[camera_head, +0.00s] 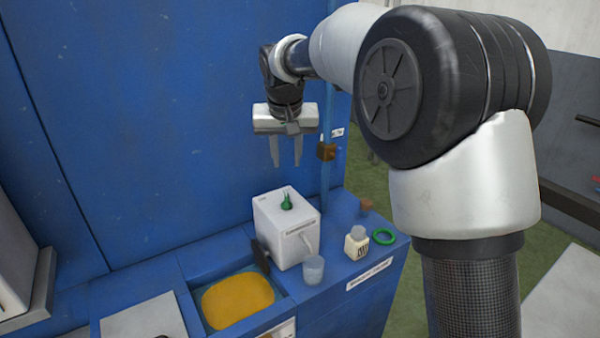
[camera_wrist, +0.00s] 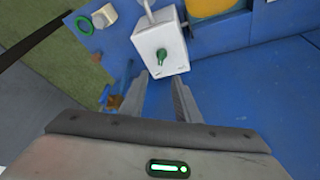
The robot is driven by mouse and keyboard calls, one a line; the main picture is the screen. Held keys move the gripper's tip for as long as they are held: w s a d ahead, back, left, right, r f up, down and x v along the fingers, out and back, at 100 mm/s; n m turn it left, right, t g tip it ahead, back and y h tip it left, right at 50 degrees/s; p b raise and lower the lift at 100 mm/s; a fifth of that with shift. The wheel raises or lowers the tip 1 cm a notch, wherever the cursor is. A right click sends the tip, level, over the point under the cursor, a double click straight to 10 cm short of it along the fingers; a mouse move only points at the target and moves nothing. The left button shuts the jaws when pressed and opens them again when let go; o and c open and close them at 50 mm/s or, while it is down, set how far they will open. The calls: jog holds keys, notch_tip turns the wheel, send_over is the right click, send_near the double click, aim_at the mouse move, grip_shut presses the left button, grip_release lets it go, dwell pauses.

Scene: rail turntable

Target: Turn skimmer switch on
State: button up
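The skimmer (camera_head: 287,228) is a white box on the blue bench, with a green switch knob (camera_head: 286,201) on its top face. In the wrist view the skimmer (camera_wrist: 151,40) lies just beyond the fingertips, and its green switch (camera_wrist: 162,57) shows in the middle of that face. A spout sticks out of the box's side. My gripper (camera_head: 286,165) hangs above the switch, fingers pointing down, apart from it. In the wrist view my gripper (camera_wrist: 160,85) has its two fingers spread with nothing between them. Whether the switch is on cannot be told.
A basin of orange liquid (camera_head: 238,301) lies left of the skimmer. A clear cup (camera_head: 313,269), a small labelled bottle (camera_head: 356,243) and a green ring (camera_head: 384,237) stand to the right. A brown padlock-like block (camera_head: 326,152) hangs on the blue post. A blue wall stands behind.

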aim_at(287, 198)
jog(key=x, duration=1.8)
jog(key=shift+w+a+f, duration=0.15)
jog(key=shift+w+a, duration=0.25)
jog(key=shift+w, duration=0.1)
grip_shut()
